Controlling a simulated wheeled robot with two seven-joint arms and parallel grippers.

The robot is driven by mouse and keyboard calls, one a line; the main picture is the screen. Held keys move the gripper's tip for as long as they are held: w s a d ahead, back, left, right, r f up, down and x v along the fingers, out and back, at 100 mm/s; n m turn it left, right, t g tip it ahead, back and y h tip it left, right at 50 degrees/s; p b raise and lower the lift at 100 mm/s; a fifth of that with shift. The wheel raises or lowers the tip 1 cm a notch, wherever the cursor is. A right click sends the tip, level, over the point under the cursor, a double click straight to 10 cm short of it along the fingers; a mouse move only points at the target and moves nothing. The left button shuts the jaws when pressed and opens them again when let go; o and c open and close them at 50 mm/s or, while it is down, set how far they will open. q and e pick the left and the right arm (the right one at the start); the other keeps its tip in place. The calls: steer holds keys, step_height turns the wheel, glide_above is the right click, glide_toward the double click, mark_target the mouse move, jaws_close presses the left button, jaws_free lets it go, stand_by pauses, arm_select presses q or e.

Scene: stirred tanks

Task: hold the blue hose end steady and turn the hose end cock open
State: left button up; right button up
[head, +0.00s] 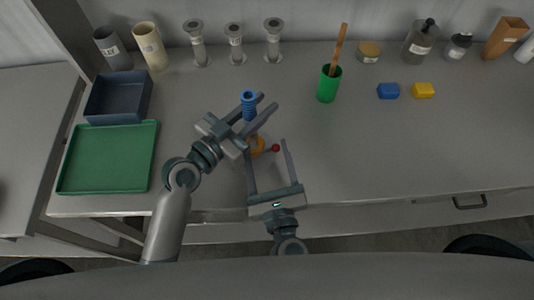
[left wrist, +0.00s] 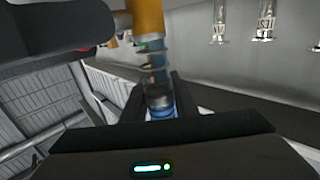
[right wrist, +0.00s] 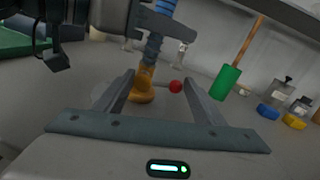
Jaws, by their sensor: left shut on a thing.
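The blue ribbed hose end (head: 249,106) stands roughly upright between the fingers of my left gripper (head: 267,103), which is shut on it. It also shows in the left wrist view (left wrist: 160,108) and the right wrist view (right wrist: 153,46). An orange-yellow cock (head: 257,146) is at the hose's lower end, partly hidden by my left gripper in the head view; it shows in the right wrist view (right wrist: 142,92). A red knob (head: 276,148) sits to its right, also in the right wrist view (right wrist: 176,86). My right gripper (head: 267,147) is open, its fingers to either side of cock and knob; I cannot tell whether they touch.
A green tray (head: 108,158) and a dark blue bin (head: 118,97) are at left. A green cup (head: 328,88) with a wooden stick, a blue block (head: 388,91) and a yellow block (head: 424,90) stand at right. Jars and fittings line the back.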

steer(key=c, duration=0.6)
steer(key=shift+c, duration=0.2)
steer(key=shift+r+n, duration=0.1)
steer(key=shift+n, duration=0.2)
steer(key=n, duration=0.3)
steer(key=shift+a+r, duration=0.2)
steer(key=shift+r, duration=0.1)
steer(key=n, duration=0.3)
steer(key=shift+s+a+r+n, duration=0.1)
steer(key=shift+a+r+n, duration=0.2)
steer(key=n, duration=0.3)
steer(key=a+n, duration=0.1)
steer(key=n, duration=0.1)
steer(key=shift+a+r, duration=0.1)
steer(key=shift+r, duration=0.15)
steer(key=shift+s+a+n, duration=0.1)
steer(key=shift+a+n, duration=0.15)
steer(key=shift+n, duration=0.45)
steer(key=shift+s+a+n, duration=0.1)
steer(key=shift+a+n, duration=0.1)
steer(key=shift+n, duration=0.5)
steer(key=shift+a+n, duration=0.2)
steer(key=shift+n, duration=0.5)
